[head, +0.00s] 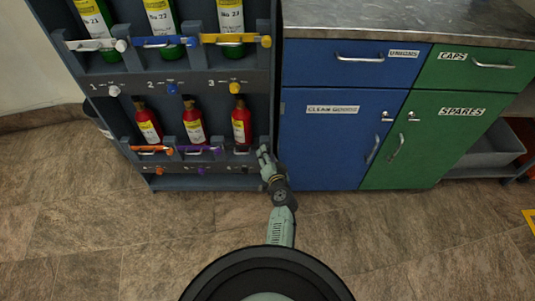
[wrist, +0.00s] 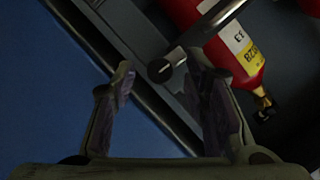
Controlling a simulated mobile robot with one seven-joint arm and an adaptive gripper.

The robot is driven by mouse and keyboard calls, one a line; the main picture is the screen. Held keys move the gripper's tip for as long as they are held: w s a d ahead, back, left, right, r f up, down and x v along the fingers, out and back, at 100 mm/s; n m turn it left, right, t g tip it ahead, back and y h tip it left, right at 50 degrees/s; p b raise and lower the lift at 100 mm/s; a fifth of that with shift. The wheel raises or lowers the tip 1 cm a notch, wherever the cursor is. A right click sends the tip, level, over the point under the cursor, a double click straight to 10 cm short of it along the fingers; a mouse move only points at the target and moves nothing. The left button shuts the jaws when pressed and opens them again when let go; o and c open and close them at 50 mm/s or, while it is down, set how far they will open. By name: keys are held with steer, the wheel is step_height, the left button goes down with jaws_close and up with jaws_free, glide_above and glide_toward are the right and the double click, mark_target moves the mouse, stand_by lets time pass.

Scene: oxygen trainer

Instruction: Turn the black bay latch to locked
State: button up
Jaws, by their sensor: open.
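The black bay latch shows in the wrist view as a dark knob (wrist: 160,70) at the end of a bar (wrist: 215,20). The bar lies across the front of a red cylinder (wrist: 240,50), roughly square to its length. In the head view that red cylinder (head: 241,122) stands in the lower right bay of the rack, and my gripper largely covers the knob end. My gripper (head: 266,155) is at the rack's lower right edge. In the wrist view my gripper (wrist: 160,82) is open, with the knob between and just beyond its fingertips. Contact cannot be told.
The grey rack (head: 275,100) also holds green cylinders (head: 230,14) above and more red cylinders (head: 193,124) beside, with orange (head: 146,149) and purple (head: 197,149) latches. A blue cabinet (head: 325,150) stands close right of my gripper. The floor (head: 130,240) in front is clear.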

steer(key=shift+w+a+f, duration=0.1)
steer(key=shift+w+f, duration=0.05)
steer(key=shift+w, duration=0.4)
jaws_close()
